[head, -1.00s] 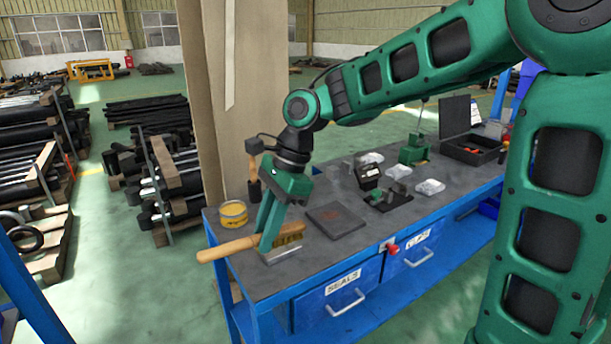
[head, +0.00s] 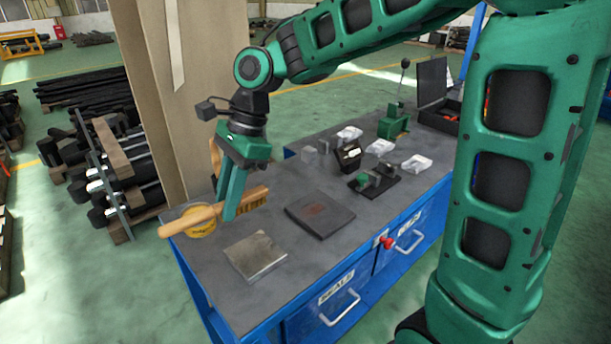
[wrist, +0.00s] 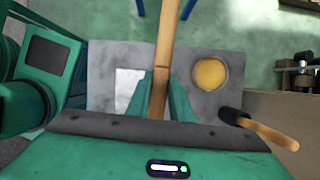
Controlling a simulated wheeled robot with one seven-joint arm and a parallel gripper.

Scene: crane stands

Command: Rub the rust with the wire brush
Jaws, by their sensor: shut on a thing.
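My gripper (head: 230,214) is shut on the wire brush (head: 190,221), which has a long wooden handle and a bristle block at its right end. The brush is held level, seemingly above the bench; the exact gap is unclear. In the wrist view, its wooden handle (wrist: 164,50) runs between my fingers. The rust is a reddish-brown patch (head: 316,211) on a dark flat plate (head: 335,222), right of the brush and apart from it.
A bare metal plate (head: 256,256) lies in front of the brush. A yellow tin (head: 201,228) stands partly behind the handle. A wooden-handled hammer (wrist: 268,132) shows in the wrist view. A small vise-like fixture (head: 374,180) and white packets (head: 415,164) lie farther right.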

